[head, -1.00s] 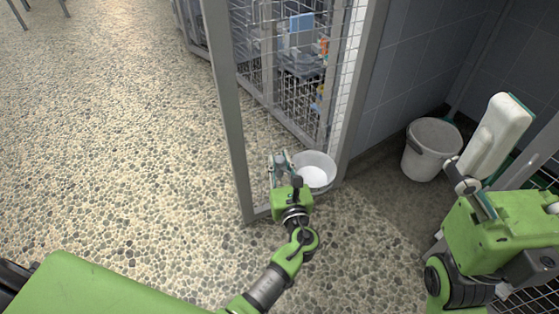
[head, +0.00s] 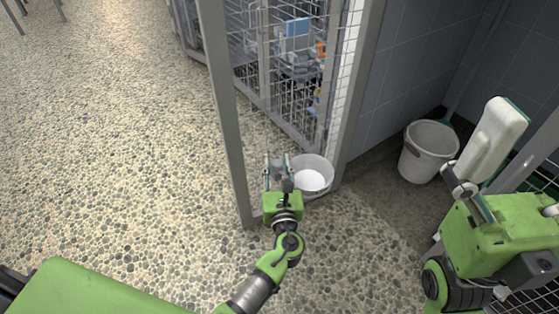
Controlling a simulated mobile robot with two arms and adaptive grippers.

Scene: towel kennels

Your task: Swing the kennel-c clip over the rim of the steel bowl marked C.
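A pale, whitish-grey round bowl (head: 312,176) stands low at the foot of the mesh kennel, beside the door frame; no letter C is readable on it. My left gripper (head: 277,163) is just left of the bowl, its fingers apart and pointing away from me. A small grey shape shows between the fingers; I cannot tell whether it is the clip or part of the gripper. No clip can be made out clearly. My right gripper (head: 458,182) is at the right, beside a white block with a green edge (head: 494,138); its grip is unclear.
A grey metal post (head: 223,110) rises just left of my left gripper. The wire mesh kennel (head: 292,95) holds blue and orange items. A white bucket (head: 428,150) stands by the tiled wall at right. The pebbled floor at left is clear.

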